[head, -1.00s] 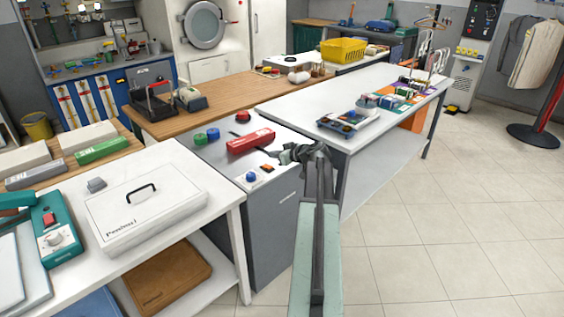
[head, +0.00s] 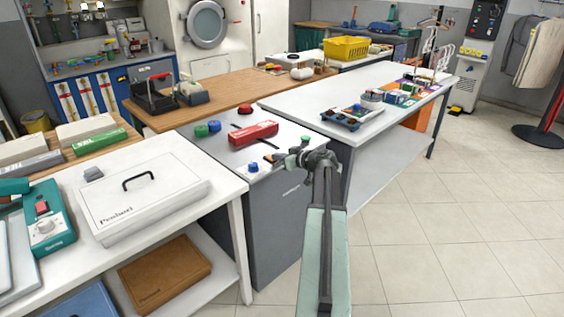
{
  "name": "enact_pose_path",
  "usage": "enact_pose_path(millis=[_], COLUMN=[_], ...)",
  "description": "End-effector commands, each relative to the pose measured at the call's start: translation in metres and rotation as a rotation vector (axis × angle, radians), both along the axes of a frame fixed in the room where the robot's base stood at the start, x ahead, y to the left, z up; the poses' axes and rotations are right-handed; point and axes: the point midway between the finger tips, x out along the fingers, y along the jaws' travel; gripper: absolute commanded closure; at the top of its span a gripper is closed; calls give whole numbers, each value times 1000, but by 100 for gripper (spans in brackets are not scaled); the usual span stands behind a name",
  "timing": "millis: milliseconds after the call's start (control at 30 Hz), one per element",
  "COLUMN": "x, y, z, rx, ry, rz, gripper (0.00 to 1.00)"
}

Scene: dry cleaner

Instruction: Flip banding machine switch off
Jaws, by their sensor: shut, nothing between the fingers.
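The grey cabinet-like machine (head: 279,222), which I take to be the banding machine, stands in the middle with a pale top. A blue knob (head: 253,167) sits at its front top edge. Just right of it is a small orange and dark switch (head: 267,158), partly hidden by my gripper; its position is too small to read. My gripper (head: 274,158) is shut and empty, pointing left at the front edge right by the switch. I cannot tell whether it touches. A red box (head: 253,133) lies on the machine's top behind the knob.
A white table (head: 110,225) with a lidded case (head: 140,198) and a teal device (head: 48,222) stands at left. A long white table (head: 385,108) with small items adjoins at right. Green, blue and red caps lie on the machine top. Tiled floor (head: 430,230) at right is clear.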

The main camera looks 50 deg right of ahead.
Motion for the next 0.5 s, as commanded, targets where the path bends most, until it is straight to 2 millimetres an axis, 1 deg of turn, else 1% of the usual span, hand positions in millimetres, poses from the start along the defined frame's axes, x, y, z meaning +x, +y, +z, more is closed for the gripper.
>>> enact_pose_path(millis=[33,67,233,500], x=[-4,-4,0,5], y=[-6,-6,-1,6], z=[2,2,4,18], rx=[-5,-5,-5,-4], ry=[6,6,6,6], rz=[-10,-10,-1,9], gripper=[100,100,100,100])
